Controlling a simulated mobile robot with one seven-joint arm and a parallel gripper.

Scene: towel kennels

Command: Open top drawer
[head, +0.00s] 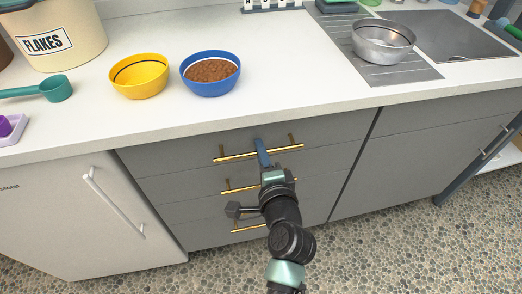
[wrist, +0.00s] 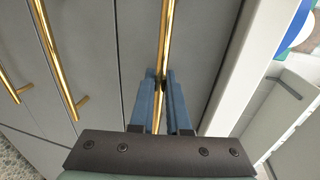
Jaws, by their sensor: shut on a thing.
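The top drawer (head: 165,160) is a grey front just under the countertop and looks flush with the cabinet. Its brass bar handle (head: 231,157) runs across it and also shows in the wrist view (wrist: 168,30). My gripper (head: 262,148) reaches the middle of this handle. In the wrist view its blue fingers (wrist: 167,79) stand one on each side of the bar, shut on it. The fingers hide a short stretch of the bar.
Lower drawers with brass handles (head: 237,189) sit below, partly hidden by my arm. A white fridge (head: 90,220) stands to the left. The countertop (head: 165,120) holds a yellow bowl (head: 140,82) and a blue bowl (head: 211,87) of brown food. The pebbled floor in front looks clear.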

